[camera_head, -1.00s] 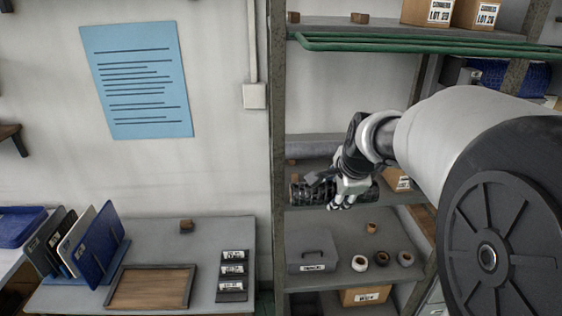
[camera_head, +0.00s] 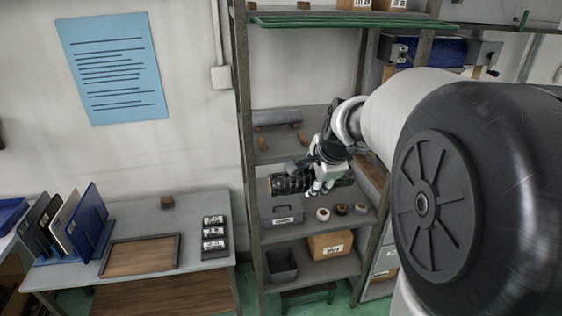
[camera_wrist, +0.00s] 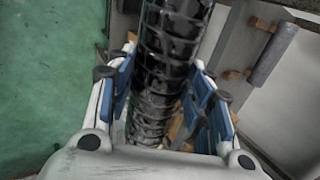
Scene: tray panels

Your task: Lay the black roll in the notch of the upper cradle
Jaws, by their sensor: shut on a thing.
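The black roll (camera_head: 290,184) is gripped in my gripper (camera_head: 326,182), lying roughly level across the head view in front of the shelving. In the wrist view the black roll (camera_wrist: 165,75) runs between the blue-padded fingers of my gripper (camera_wrist: 163,105) and out past the top edge. Two small brown blocks (camera_head: 262,143) (camera_head: 302,138) stand apart on the upper middle shelf, like a cradle pair. They also show in the wrist view (camera_wrist: 262,24) (camera_wrist: 233,75), clear of the roll. Their notches are too small to make out.
A green rail (camera_head: 340,22) fronts the top shelf, and a shelf post (camera_head: 243,150) stands left of the roll.

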